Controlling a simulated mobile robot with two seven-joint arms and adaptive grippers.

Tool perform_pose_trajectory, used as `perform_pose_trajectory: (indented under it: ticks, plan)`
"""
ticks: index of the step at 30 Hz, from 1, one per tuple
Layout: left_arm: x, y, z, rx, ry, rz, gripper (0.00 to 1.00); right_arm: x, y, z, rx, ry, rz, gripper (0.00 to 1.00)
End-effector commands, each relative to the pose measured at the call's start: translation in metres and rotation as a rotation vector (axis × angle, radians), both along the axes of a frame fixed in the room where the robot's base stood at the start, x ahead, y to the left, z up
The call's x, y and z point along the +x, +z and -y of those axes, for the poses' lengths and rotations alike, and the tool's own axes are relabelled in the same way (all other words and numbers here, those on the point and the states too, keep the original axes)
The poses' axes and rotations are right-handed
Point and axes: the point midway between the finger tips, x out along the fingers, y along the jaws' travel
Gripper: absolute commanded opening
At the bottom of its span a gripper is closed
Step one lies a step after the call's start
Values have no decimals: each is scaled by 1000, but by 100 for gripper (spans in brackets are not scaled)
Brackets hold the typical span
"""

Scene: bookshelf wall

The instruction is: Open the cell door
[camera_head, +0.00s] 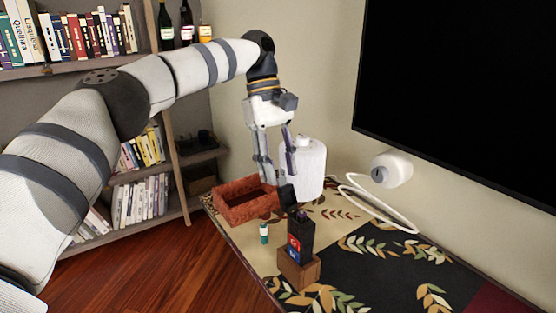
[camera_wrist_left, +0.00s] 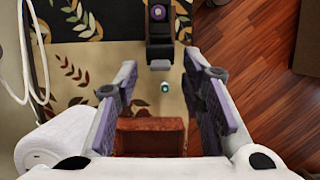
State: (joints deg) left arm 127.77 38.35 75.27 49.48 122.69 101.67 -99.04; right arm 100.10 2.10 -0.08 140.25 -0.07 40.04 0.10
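No part plainly reads as a cell door in either view. A tall black device (camera_head: 301,238) with red and blue labels stands upright in a small wooden block (camera_head: 300,273) on the table. The device also shows at the top of the left wrist view (camera_wrist_left: 160,30). A small teal and white cylinder (camera_head: 264,233) stands beside it and shows in the left wrist view (camera_wrist_left: 165,87). My left gripper (camera_head: 277,180) is above the table, behind the device. In the left wrist view its fingers (camera_wrist_left: 161,85) are wide apart with nothing held. My right gripper is out of view.
A reddish open box (camera_head: 232,210) sits at the table's left edge, beside a white container (camera_head: 306,165). A white wall unit (camera_head: 391,169) has a looped cable. A dark screen (camera_head: 460,90) hangs at right. Bookshelves (camera_head: 188,160) stand at left.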

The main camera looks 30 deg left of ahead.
Motion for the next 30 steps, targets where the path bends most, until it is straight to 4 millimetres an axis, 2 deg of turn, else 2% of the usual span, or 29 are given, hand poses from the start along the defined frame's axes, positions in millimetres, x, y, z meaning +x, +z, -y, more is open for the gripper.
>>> perform_pose_trajectory:
  ticks: [6,12,18,30]
  plan:
    - [6,43,-13,-2,3,2,37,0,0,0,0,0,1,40]
    - [8,56,-19,1,2,-5,37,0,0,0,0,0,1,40]
    - [8,64,-20,1,0,4,37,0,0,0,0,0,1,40]
    - [8,63,-20,0,0,3,37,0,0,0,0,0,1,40]
